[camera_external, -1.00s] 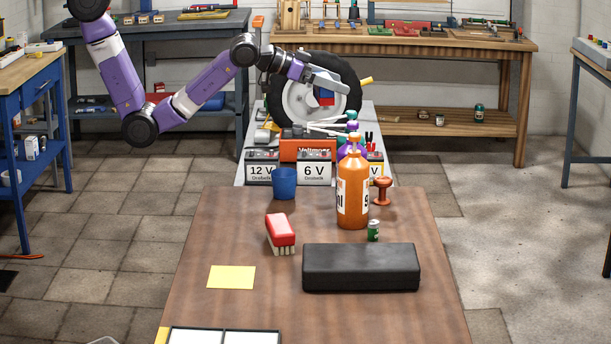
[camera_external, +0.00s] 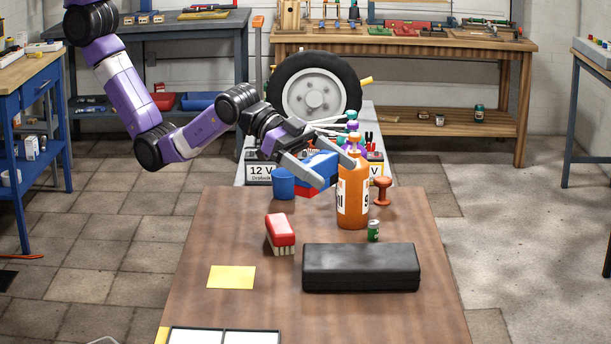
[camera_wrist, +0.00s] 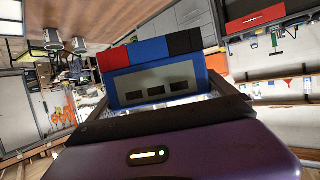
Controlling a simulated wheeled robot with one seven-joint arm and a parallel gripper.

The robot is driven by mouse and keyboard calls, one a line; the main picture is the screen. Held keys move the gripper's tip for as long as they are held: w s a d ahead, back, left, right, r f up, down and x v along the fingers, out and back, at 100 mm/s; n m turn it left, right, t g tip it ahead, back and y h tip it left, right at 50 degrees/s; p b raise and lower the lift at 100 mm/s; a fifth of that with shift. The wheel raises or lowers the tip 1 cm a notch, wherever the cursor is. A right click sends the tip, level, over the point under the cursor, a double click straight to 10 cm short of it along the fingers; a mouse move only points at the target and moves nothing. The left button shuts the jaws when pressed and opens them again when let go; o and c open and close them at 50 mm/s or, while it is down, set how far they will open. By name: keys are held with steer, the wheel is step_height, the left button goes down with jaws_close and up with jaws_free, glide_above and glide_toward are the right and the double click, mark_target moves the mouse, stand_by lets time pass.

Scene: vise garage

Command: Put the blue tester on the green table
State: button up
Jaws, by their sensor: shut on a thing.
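The blue tester (camera_external: 322,163) is a blue block with a red part. It is held between the fingers of my gripper (camera_external: 331,170), above the far edge of the brown wooden table and just left of the orange bottle (camera_external: 352,190). In the wrist view the tester (camera_wrist: 155,78) fills the space between the fingers, showing a grey panel with dark slots and red, blue and black blocks along its top. I cannot make out a green table in either view.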

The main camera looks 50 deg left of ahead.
steer(key=s+d+f+m+g+b, duration=0.2)
steer(key=s+d+g, duration=0.1)
steer(key=s, duration=0.9)
steer(key=p, duration=0.1)
glide_above(293, 313)
step_height(293, 313, down, 15)
steer(key=shift+f, duration=2.55)
steer(key=shift+f, duration=0.15)
steer(key=o, duration=1.2)
